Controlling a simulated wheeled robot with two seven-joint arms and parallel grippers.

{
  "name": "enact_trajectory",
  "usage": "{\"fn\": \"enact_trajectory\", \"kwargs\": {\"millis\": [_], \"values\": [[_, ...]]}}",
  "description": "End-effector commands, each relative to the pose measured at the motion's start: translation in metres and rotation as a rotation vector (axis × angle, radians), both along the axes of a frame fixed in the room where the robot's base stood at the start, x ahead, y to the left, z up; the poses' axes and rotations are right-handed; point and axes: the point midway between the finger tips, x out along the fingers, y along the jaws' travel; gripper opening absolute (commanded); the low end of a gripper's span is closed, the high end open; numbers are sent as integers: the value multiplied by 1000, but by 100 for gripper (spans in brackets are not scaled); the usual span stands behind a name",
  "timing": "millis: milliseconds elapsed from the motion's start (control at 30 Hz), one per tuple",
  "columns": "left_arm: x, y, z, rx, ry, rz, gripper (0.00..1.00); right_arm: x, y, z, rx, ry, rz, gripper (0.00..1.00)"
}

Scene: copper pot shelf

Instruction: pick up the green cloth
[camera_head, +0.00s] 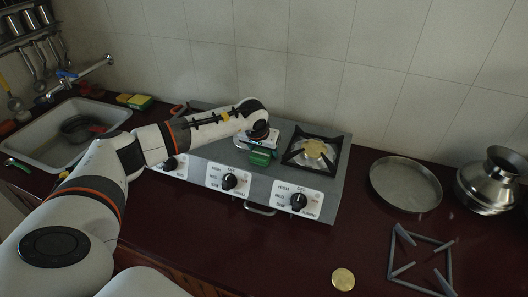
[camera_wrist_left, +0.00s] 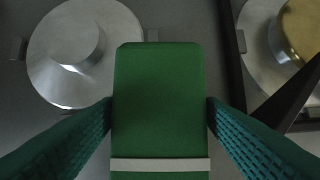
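The green cloth (camera_head: 261,157) looks like a small folded block on the stove top, between the burners. In the left wrist view the cloth (camera_wrist_left: 160,95) fills the middle, with a pale stripe across its lower end. My left gripper (camera_wrist_left: 159,103) has one teal finger along each side of the cloth, with the tips at its edges. I cannot tell whether the fingers press on it or stand just clear. In the head view my left gripper (camera_head: 262,141) is over the stove, at the cloth. My right gripper is not in view.
The grey stove (camera_head: 220,152) has a grated burner (camera_head: 314,150) right of the cloth. A steel plate (camera_head: 405,184), a metal pot (camera_head: 489,181), a loose grate (camera_head: 423,262) and a brass disc (camera_head: 343,279) are to the right. A sink (camera_head: 45,150) is at left.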

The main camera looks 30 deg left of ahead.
Motion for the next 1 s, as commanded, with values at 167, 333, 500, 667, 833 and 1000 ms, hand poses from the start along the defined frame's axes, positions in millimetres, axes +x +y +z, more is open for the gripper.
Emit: {"fn": "enact_trajectory", "kwargs": {"millis": [167,333,500,667,833,1000], "values": [[0,0,0,0,0,0,33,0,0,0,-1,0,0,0],[0,0,0,0,-1,0,31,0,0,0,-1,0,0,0],[0,0,7,-1,0,0,31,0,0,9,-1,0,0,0],[2,0,28,0,-8,-1,31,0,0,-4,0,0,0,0],[2,0,66,0,-8,-1,31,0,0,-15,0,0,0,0],[1,0,93,-1,-4,-2,31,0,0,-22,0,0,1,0]]}}
